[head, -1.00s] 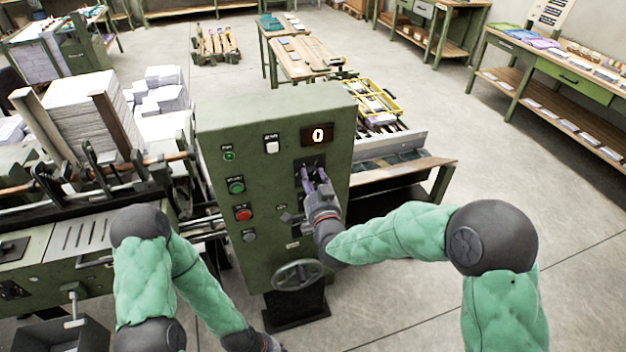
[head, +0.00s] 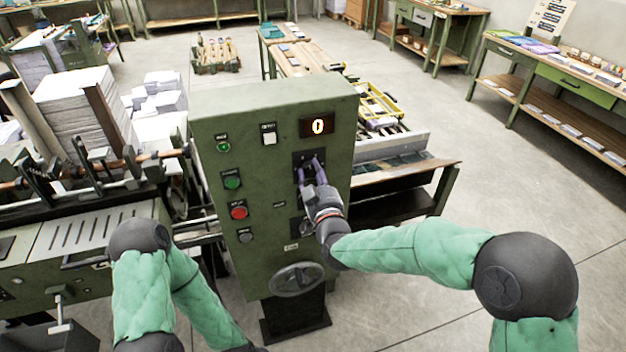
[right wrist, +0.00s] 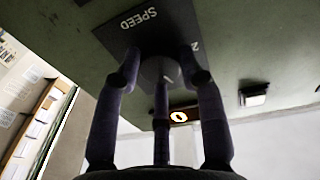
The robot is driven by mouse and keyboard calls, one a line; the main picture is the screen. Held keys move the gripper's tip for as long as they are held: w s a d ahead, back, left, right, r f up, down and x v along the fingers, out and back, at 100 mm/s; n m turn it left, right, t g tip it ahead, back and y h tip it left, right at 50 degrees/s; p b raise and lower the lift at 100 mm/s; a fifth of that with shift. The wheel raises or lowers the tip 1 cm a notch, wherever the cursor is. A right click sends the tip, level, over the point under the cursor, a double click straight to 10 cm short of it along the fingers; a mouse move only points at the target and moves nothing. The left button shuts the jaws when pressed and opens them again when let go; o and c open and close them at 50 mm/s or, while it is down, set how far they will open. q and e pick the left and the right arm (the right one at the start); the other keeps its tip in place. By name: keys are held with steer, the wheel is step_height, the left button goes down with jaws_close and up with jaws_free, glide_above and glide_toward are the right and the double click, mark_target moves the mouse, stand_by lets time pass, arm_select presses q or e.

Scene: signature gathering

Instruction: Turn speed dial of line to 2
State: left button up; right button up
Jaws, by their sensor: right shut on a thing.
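The green control cabinet (head: 262,200) stands in the middle of the head view, and its display (head: 318,126) reads 0. The dark speed dial plate (head: 301,158) is below the display. My right gripper (head: 311,170) is at this plate, its purple fingers shut on the speed dial.
Green (head: 232,182) and red (head: 239,212) buttons sit left of the dial on the cabinet. A handwheel (head: 297,279) sticks out below. Machinery and paper stacks (head: 75,115) stand at left, a delivery table (head: 400,185) behind at right. The floor at right is clear.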

steer(key=n, duration=0.2)
steer(key=r+n+b, duration=0.1)
steer(key=n, duration=0.1)
steer(key=shift+w+y, duration=0.1)
steer(key=shift+y, duration=0.2)
steer(key=n+b, duration=0.1)
steer(key=n, duration=0.3)
steer(key=shift+y+b, duration=0.3)
steer(key=shift+y, duration=0.1)
steer(key=n, duration=0.4)
steer(key=shift+f+b, duration=0.1)
steer(key=shift+b, duration=0.3)
steer(key=shift+n+y, duration=0.4)
steer(key=shift+n, duration=1.3)
steer(key=shift+f, duration=0.1)
steer(key=o, duration=1)
steer(key=shift+o, duration=0.7)
steer(key=shift+a+f, duration=0.1)
steer(key=shift+a, duration=0.1)
steer(key=shift+f, duration=0.1)
